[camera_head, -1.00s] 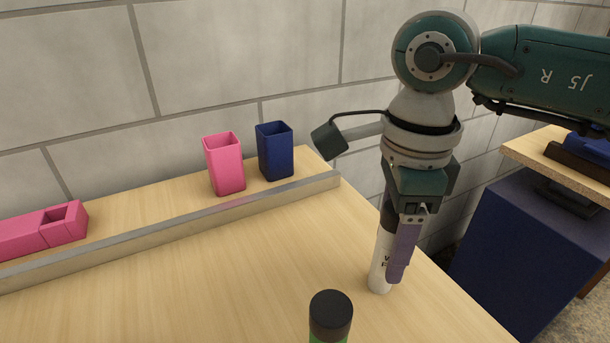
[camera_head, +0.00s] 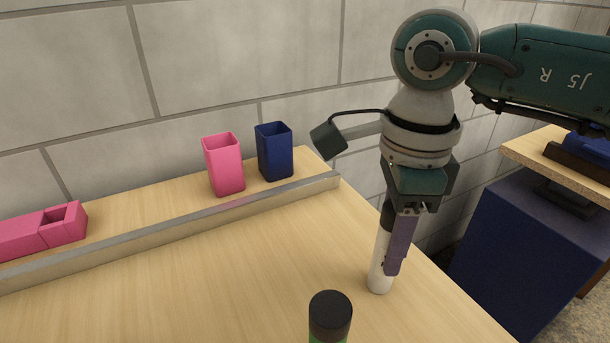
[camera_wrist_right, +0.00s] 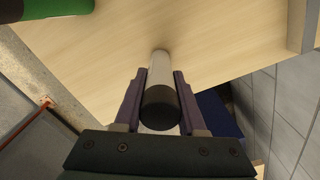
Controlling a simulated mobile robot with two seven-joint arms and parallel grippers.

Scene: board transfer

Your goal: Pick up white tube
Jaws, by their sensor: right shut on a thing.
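The white tube (camera_head: 379,272) with a black cap stands upright on the wooden table near its right edge. My right gripper (camera_head: 397,250) comes down from above and is shut on the tube's upper part. In the right wrist view the tube (camera_wrist_right: 160,72) sits between the two purple fingers of the gripper (camera_wrist_right: 162,90), its black cap toward the camera. The finger partly hides the tube in the head view. I cannot tell whether its base still touches the table. My left gripper is not in view.
A green tube with a black cap (camera_head: 330,316) stands at the front of the table (camera_head: 200,290). A metal rail (camera_head: 190,233) crosses the table. Behind it are a pink cup (camera_head: 224,165), a blue cup (camera_head: 274,152) and a pink box (camera_head: 40,230), near the wall.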

